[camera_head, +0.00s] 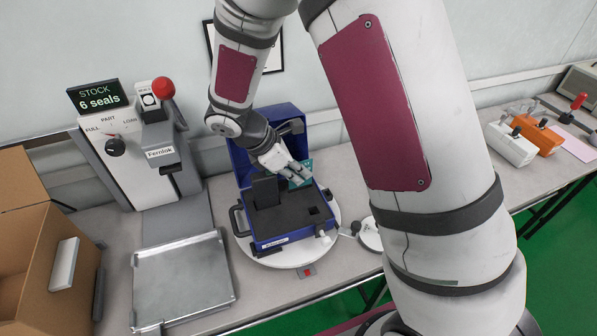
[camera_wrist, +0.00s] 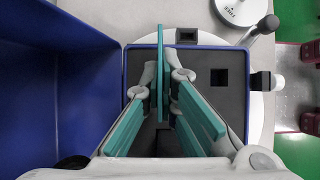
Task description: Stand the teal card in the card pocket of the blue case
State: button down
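The teal card (camera_head: 306,167) is upright over the open blue case (camera_head: 285,238), beside my fingers. In the wrist view the card (camera_wrist: 160,45) shows edge-on as a thin teal strip between my fingertips. My gripper (camera_head: 292,178) is low over the case's dark insert. In the wrist view its two teal-and-grey fingers (camera_wrist: 166,76) stand either side of the card. The left fingertip is close to the card, and a narrow gap shows at the right one. The card's lower edge and the pocket are hidden, so I cannot tell whether it is seated.
The case sits on a round white turntable (camera_head: 329,240), its lid raised at the back. A metal tray (camera_head: 183,280) and a cardboard box (camera_head: 35,255) are at left. The Fernlok tester (camera_head: 145,160) stands behind the tray. An orange tester (camera_head: 538,135) is far right.

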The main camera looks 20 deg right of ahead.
jog(key=shift+f+b, duration=0.35)
jog(key=shift+f, duration=0.3)
jog(key=c, duration=1.7)
grip_release()
jog(key=shift+r, duration=0.1)
notch_tip(320, 180, up, 9)
jog(key=shift+f, duration=0.1)
jog(key=shift+r, duration=0.55)
